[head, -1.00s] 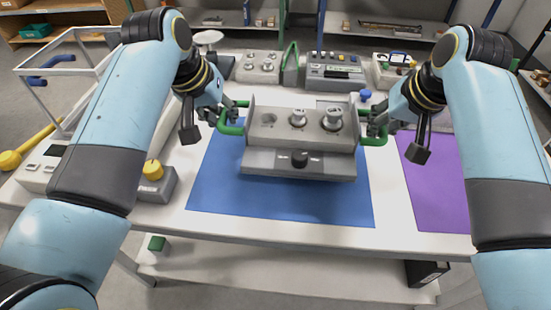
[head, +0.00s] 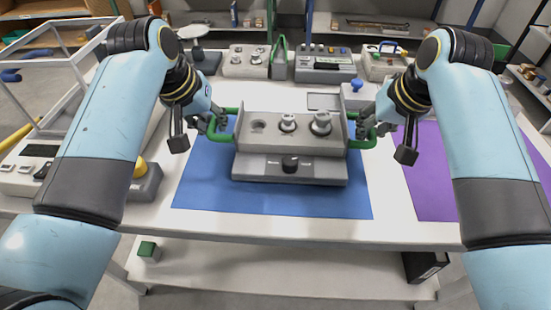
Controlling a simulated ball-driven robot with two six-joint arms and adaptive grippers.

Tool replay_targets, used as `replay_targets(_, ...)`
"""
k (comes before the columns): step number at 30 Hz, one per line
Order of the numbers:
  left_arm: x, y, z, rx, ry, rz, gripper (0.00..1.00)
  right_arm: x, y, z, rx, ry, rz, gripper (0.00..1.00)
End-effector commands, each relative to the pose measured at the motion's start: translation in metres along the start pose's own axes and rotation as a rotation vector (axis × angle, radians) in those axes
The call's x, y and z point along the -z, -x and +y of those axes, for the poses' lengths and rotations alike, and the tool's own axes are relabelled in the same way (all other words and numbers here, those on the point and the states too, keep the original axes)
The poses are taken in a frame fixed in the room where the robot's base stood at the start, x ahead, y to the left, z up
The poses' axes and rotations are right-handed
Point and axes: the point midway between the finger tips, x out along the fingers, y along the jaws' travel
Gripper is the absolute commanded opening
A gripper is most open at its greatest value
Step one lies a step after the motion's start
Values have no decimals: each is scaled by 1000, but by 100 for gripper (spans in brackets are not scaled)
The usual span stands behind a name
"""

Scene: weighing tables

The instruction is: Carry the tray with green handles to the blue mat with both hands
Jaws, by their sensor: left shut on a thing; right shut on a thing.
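The grey tray (head: 262,165) with green handles is over the blue mat (head: 270,203), toward its far half. Whether it touches the mat or hangs just above it I cannot tell. It looks level and holds metal weights (head: 320,124) in its sockets. My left gripper (head: 217,124) is shut on the left green handle (head: 227,136). My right gripper (head: 370,129) is shut on the right green handle (head: 361,143). The fingers partly hide both handles.
A purple mat (head: 431,178) lies to the right. Behind stand another weight block (head: 247,62), a green-handled grey item (head: 278,62) and a control box (head: 325,65). A blue-knobbed piece (head: 356,86) is behind the tray. A yellow-knobbed box (head: 146,183) stands left of the blue mat.

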Motion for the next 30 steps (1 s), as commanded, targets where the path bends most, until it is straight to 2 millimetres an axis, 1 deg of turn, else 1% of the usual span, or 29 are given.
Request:
replay_targets(1, -2, -5, -2, 2, -2, 0, 0, 0, -4, 2, -2, -1, 6, 0)
replay_targets(4, -5, -12, -3, 2, -1, -1, 0, -3, -11, 3, -2, -1, 5, 0)
replay_targets(5, -6, -11, -3, 3, -1, -4, 11, -4, -10, 3, -3, -1, 2, 11)
replay_targets(9, -4, -9, -2, 2, -1, -3, 30, -3, -8, 3, -2, -1, 1, 29)
replay_targets(10, -4, -8, -2, 2, -1, -3, 32, -3, -8, 2, -2, -1, 1, 32)
replay_targets(19, -4, -6, -2, 1, 0, -1, 32, -4, -8, 2, -1, -1, -1, 32)
replay_targets(23, -3, 10, -2, 0, 0, 2, 32, -4, -8, 2, -1, 0, -1, 32)
replay_targets(30, -2, 63, -2, 1, -1, 3, 32, -4, -8, 2, 0, 0, -1, 32)
